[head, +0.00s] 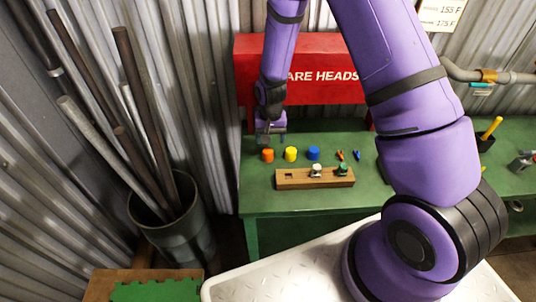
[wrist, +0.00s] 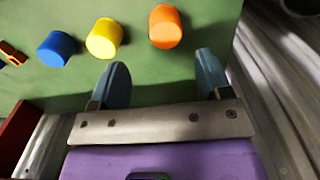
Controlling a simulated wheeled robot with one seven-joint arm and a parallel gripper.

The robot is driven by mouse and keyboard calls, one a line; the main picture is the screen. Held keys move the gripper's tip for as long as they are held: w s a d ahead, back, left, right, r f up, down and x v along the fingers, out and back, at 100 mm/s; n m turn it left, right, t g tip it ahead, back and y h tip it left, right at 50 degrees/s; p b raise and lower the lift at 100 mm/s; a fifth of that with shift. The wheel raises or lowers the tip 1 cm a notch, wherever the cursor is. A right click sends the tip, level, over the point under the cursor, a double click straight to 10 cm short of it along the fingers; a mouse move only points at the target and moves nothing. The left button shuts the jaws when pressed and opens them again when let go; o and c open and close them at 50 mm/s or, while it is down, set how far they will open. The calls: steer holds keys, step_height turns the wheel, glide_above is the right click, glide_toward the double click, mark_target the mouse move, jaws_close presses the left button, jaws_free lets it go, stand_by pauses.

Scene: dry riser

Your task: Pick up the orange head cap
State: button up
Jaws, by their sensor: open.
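The orange head cap (head: 267,155) stands on the green bench at the left end of a row of caps. It also shows in the wrist view (wrist: 165,27), just beyond the gap between my fingertips and apart from them. My gripper (head: 270,139) hangs over the back left of the bench, behind the orange cap in the head view. In the wrist view my gripper (wrist: 158,65) has its two blue-grey fingers spread wide with nothing between them.
A yellow cap (head: 291,154) and a blue cap (head: 313,153) stand right of the orange one. A wooden block (head: 300,182) with fittings lies in front. A red box (head: 255,62) stands behind. A bin of pipes (head: 170,230) is left of the bench (head: 300,201).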

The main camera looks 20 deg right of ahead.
mark_target(268, 150)
steer(key=shift+s+a+f, duration=0.1)
steer(key=shift+a+f, duration=0.05)
steer(key=shift+f, duration=1)
steer(key=shift+s+a+f, duration=0.1)
steer(key=shift+a+f, duration=0.05)
steer(key=shift+f, duration=1)
steer(key=shift+a+f, duration=0.15)
steer(key=shift+f, duration=1)
steer(key=c, duration=1)
